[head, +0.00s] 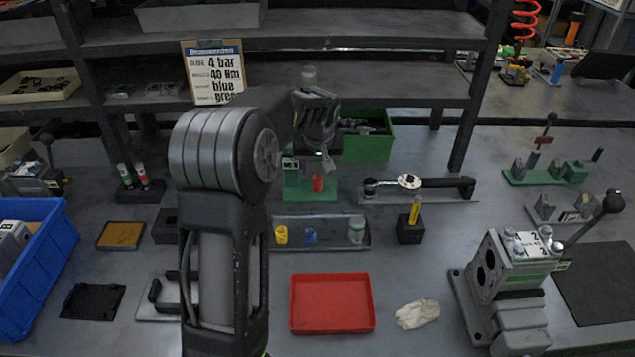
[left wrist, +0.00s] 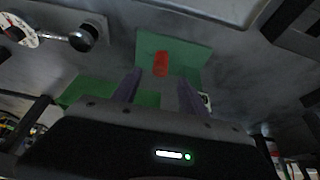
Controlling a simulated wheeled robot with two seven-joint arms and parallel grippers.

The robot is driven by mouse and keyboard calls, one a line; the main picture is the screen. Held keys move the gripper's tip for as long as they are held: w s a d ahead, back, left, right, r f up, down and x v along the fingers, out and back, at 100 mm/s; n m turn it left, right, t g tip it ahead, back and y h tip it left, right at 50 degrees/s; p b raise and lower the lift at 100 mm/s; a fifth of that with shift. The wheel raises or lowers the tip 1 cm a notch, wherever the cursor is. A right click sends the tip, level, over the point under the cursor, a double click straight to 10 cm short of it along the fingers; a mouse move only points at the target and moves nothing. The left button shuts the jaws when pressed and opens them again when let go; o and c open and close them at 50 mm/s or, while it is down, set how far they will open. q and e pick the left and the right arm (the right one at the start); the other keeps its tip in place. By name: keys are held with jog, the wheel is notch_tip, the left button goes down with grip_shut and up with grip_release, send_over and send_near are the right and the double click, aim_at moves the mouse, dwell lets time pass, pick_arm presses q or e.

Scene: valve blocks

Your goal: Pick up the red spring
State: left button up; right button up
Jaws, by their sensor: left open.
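The red spring (head: 317,183) stands upright on a green base (head: 297,190) behind the small-parts tray. In the left wrist view the red spring (left wrist: 160,63) shows on the green plate, just beyond the fingertips and between their lines. My left gripper (head: 326,160) is above and slightly behind the spring in the head view, pointing down. It is open and empty, and its two fingers (left wrist: 158,88) are apart in the left wrist view. The spring's lower end meets the green base. My right gripper is not in view.
A torque wrench (head: 409,181) lies to the right and a green bin (head: 372,149) stands behind. A red tray (head: 331,325) and a valve block (head: 510,265) are nearer. Shelf posts (head: 478,90) rise behind.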

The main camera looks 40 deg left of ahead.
aim_at(318, 178)
pick_arm(q)
jog(key=shift+x, duration=0.75)
jog(key=shift+p+x, duration=0.65)
jog(key=shift+x, duration=2)
grip_shut()
